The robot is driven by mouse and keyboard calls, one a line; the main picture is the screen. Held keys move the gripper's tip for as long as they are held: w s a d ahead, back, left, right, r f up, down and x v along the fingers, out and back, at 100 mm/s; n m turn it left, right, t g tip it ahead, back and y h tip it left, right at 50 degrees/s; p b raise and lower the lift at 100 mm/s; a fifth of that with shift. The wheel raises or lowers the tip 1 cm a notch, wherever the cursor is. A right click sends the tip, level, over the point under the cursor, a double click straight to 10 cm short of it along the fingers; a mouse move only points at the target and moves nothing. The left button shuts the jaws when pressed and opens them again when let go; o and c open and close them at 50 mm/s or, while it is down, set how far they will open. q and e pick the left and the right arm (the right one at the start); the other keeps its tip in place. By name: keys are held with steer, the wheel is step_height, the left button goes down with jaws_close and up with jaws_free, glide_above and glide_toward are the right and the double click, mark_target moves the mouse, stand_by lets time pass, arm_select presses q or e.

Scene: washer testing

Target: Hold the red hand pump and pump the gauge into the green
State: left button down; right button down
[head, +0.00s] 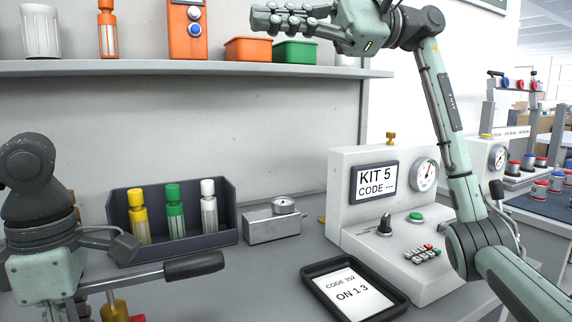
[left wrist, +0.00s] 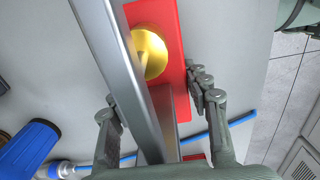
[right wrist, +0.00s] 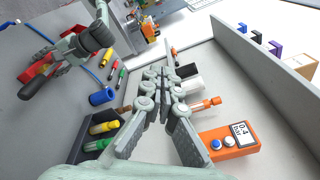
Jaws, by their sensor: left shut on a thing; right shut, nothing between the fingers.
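The red hand pump (left wrist: 180,95) shows in the left wrist view as a red base with a brass cylinder (left wrist: 150,52) and a long steel lever (left wrist: 108,55). In the head view its black handle (head: 195,265) sticks out at lower left. My right gripper (head: 272,20) is shut and empty, raised in front of the shelf.
A dark rack (head: 188,255) with yellow, green and white bottles stands behind the pump. A metal block (head: 270,228) with a small dial and a black tray (head: 390,300) with a card are on the bench. A shelf (head: 180,67) runs above; a blue hose (left wrist: 245,118) lies near the pump.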

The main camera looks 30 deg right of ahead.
steer(key=s+d+r+m+t+y, duration=0.2)
steer(key=d+r+m+t+y, duration=0.15)
steer(key=d, duration=0.85)
steer(key=s+d+r+m+t+y, duration=0.2)
steer(key=d+r+m+t, duration=0.25)
steer(key=d, duration=0.75)
steer(key=s+d+f+m+t+h, duration=0.1)
steer(key=d+f+m+t+h, duration=0.1)
steer(key=d+f+m+h, duration=0.4)
steer(key=d+f+m+t+h, duration=0.3)
steer(key=f+h, duration=0.1)
steer(key=f, duration=0.4)
steer(key=s+d+f+m+t+h, duration=0.1)
steer(key=d+f+m+t+h, duration=0.1)
steer(key=d+f+m+h, duration=0.45)
steer(key=s+d+f+m+g+h, duration=0.3)
steer(key=s+f+h, duration=0.3)
steer(key=f, duration=0.4)
steer(key=shift+s+d, duration=0.5)
steer(key=shift+d, duration=0.4)
steer(key=shift+f+m, duration=0.1)
steer(key=shift+m, duration=0.15)
